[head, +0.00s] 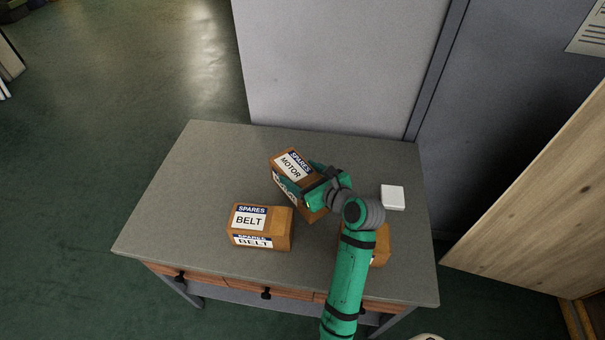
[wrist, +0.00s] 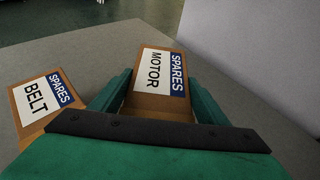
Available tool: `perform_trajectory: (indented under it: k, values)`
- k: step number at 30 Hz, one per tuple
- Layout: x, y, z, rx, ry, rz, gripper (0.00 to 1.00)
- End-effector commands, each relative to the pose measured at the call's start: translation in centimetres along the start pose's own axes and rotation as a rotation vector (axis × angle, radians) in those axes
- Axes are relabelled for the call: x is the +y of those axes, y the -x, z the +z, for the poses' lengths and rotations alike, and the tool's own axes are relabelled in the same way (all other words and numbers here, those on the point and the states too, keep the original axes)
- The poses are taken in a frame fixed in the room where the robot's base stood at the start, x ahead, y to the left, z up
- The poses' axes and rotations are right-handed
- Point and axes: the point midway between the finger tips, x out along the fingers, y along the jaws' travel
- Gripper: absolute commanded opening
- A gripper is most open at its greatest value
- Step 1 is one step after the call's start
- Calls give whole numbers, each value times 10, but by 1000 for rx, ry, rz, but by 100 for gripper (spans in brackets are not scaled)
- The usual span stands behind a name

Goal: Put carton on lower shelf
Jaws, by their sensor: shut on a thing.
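A brown carton labelled SPARES MOTOR (head: 289,161) is at the back middle of the grey table in the head view. My gripper (head: 316,184) is shut on it, with a green finger on each side. In the wrist view the MOTOR carton (wrist: 160,78) sits between the two fingers of my gripper (wrist: 160,90). I cannot tell whether the carton touches the table. A second carton labelled SPARES BELT (head: 250,222) stands at the front middle of the table, and it shows at the left of the wrist view (wrist: 40,100). No shelf is clearly in view.
The grey table (head: 180,190) has drawers with dark knobs along its front. A third carton (head: 381,246) is partly hidden behind my arm. A small white box (head: 392,197) lies at the right. A pale panel (head: 335,65) stands behind the table. The table's left side is clear.

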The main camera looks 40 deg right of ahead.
Motion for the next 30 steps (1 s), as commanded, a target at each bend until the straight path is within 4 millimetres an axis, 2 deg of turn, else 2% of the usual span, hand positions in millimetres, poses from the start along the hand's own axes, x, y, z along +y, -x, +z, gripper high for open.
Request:
perform_trajectory:
  k: [3, 10, 24, 25, 27, 30]
  values:
    - [-2, -8, -3, -3, 2, 0, 6]
    - [-2, -18, -28, -3, 0, -2, 6]
    - [-2, -20, -32, -5, 3, -1, 6]
    - [-2, -21, -35, 1, 0, 0, 76]
    - [-2, -21, -35, 1, 0, 0, 87]
    - [-2, -21, -35, 1, 0, 0, 87]
